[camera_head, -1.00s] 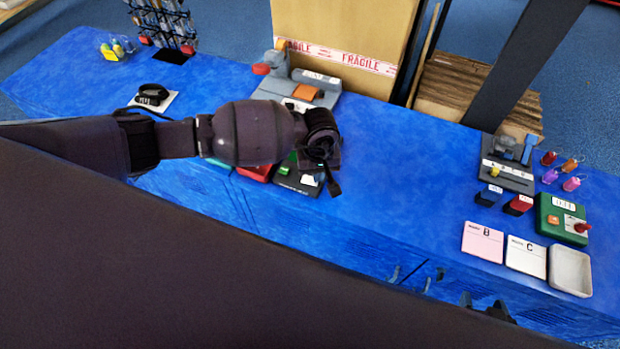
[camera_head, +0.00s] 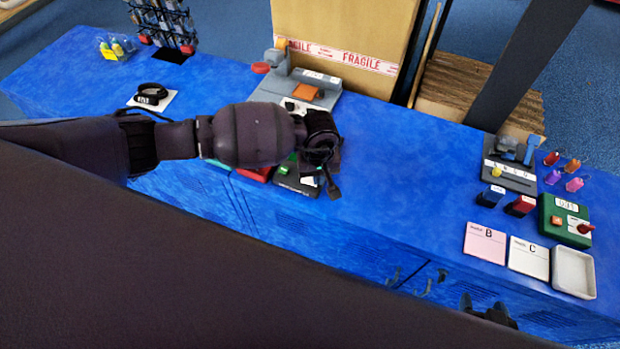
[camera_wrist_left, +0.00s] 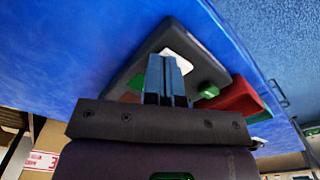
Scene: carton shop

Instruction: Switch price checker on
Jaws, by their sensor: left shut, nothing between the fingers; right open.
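A dark grey device (camera_head: 298,184) with a green button and a white label lies at the counter's front edge, partly hidden by my left arm. I take it for the price checker, but cannot read its name. In the left wrist view the device (camera_wrist_left: 140,76) shows its white patch and green button (camera_wrist_left: 208,90). My left gripper (camera_head: 328,172) is over it, shut and empty. Its blue fingers (camera_wrist_left: 164,62) overlap the device in the wrist view; I cannot tell whether they touch it. My right gripper (camera_head: 487,311) is open, low in front of the counter, mostly hidden.
A red item (camera_wrist_left: 232,102) lies beside the device. A grey machine (camera_head: 320,80) stands behind. A green box with a red lever (camera_head: 566,220), cards and a white tray (camera_head: 574,272) are at the right. The blue counter's middle (camera_head: 410,160) is clear.

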